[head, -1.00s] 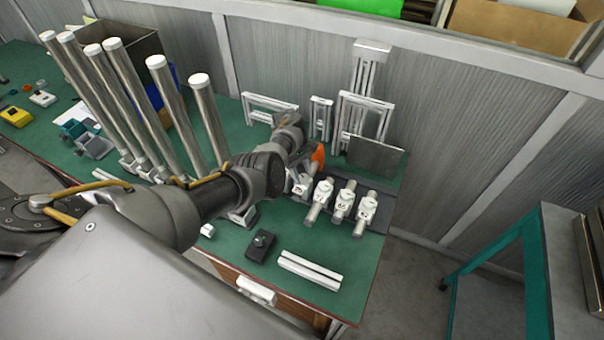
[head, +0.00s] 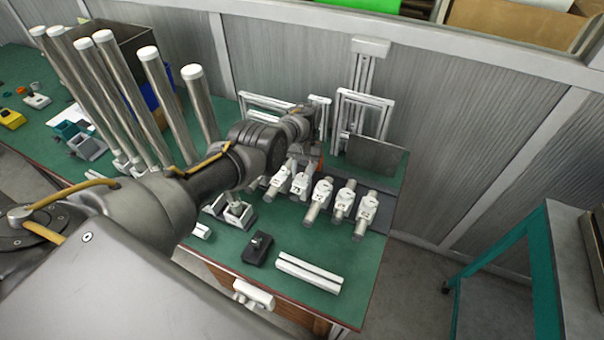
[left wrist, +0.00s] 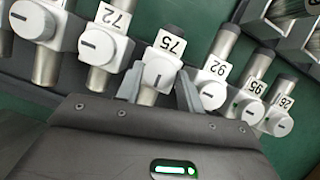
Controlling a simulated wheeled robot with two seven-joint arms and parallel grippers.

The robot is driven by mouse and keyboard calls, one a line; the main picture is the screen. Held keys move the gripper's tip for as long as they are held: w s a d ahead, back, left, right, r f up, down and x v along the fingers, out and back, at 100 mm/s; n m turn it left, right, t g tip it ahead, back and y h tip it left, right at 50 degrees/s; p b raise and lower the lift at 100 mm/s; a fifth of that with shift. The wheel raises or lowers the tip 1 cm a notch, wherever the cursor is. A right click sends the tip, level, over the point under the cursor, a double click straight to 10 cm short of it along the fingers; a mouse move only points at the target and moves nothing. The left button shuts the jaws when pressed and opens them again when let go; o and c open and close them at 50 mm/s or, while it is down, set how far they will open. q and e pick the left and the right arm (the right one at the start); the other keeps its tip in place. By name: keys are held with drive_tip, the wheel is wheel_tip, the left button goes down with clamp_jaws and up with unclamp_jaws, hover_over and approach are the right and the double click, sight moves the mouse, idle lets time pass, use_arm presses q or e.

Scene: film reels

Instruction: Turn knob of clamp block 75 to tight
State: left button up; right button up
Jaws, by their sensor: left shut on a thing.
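Clamp block 75 (left wrist: 146,97) is in the middle of the left wrist view, a silver cylinder with a white knob (left wrist: 157,76) and a label 75. The dark line on this knob runs nearly upright in that view. My left gripper (left wrist: 159,86) has one grey finger on each side of the knob and is shut on it. In the head view my left gripper (head: 312,160) is largely hidden behind its own wrist, at the back of the row of clamp blocks. I cannot tell there which block it holds. My right gripper is not in view.
Clamp block 72 (left wrist: 101,42) is left of block 75; blocks 92 (left wrist: 211,92), 95 (left wrist: 245,104) and 26 (left wrist: 279,120) are to its right, close together. A black device (head: 258,249) and white bars (head: 308,273) lie in front. Tall metal posts (head: 153,95) stand to the left.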

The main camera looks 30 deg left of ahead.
use_arm(q)
drive_tip(key=m, duration=0.2)
drive_tip(key=m+y, duration=0.1)
drive_tip(key=shift+d+r+m+y, duration=0.1)
drive_tip(key=shift+d+m+y, duration=0.05)
drive_tip(key=shift+m+y, duration=0.2)
drive_tip(key=m+p, duration=0.1)
drive_tip(key=m, duration=0.1)
drive_tip(key=m+y+p, duration=0.1)
drive_tip(key=m, duration=0.1)
drive_tip(key=shift+d+r+m+t+y, duration=0.1)
drive_tip(key=shift+d+m+t+y, duration=0.05)
drive_tip(key=shift+m+t+y, duration=0.15)
drive_tip(key=m+y+p, duration=0.1)
drive_tip(key=m+p, duration=0.1)
drive_tip(key=m, duration=0.1)
drive_tip(key=m+t+p, duration=0.1)
drive_tip(key=m+p, duration=0.1)
drive_tip(key=m, duration=0.1)
drive_tip(key=shift+s+d+y, duration=0.15)
drive_tip(key=shift+y, duration=0.2)
drive_tip(key=shift+s+d+m+t+p, duration=0.1)
drive_tip(key=shift+m+t+p, duration=0.8)
drive_tip(key=shift+m, duration=0.95)
drive_tip(key=o, duration=1)
drive_tip(key=shift+f, duration=0.2)
